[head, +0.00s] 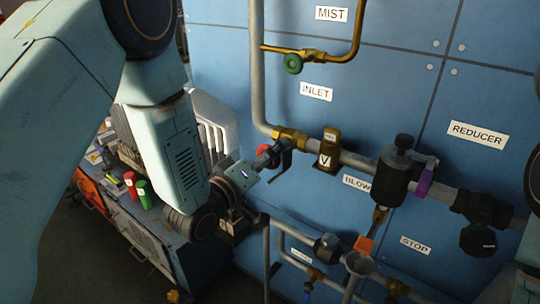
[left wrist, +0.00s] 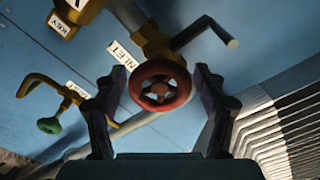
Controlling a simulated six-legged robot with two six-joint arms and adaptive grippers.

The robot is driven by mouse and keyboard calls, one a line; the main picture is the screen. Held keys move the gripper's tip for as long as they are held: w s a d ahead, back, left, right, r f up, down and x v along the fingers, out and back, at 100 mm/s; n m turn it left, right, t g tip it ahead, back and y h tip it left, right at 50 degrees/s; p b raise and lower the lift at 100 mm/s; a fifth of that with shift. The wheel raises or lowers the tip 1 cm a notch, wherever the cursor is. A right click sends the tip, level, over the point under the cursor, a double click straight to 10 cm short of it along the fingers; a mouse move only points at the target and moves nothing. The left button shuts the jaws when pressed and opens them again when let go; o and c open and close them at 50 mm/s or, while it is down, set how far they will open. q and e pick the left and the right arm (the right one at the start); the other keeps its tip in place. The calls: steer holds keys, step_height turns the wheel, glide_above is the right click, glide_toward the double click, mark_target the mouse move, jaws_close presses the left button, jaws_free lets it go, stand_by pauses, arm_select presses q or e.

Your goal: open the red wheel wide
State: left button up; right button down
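The red wheel (left wrist: 160,68) is a small spoked handwheel on a brass valve (left wrist: 157,43). In the left wrist view it faces me, between the two fingers of my left gripper (left wrist: 158,84). The fingers are spread, with a gap on each side of the rim. In the head view a bit of the red wheel (head: 262,149) shows beside my left gripper (head: 274,160), left of the brass valve (head: 291,136); the gripper hides part of it. My right gripper is not in view.
A metal lever (left wrist: 207,30) sticks out by the valve. A green wheel (head: 293,63) sits on a brass branch above. Grey pipes (head: 257,70) run along the blue panel (head: 400,70). A black regulator (head: 395,175) stands right. A bench with red (head: 130,180) and green (head: 144,192) cans is lower left.

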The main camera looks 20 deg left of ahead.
arm_select(q)
steer(key=shift+o, duration=0.4)
steer(key=v, duration=1.2)
steer(key=shift+r, duration=0.1)
stand_by(0.4)
steer(key=shift+x, duration=6)
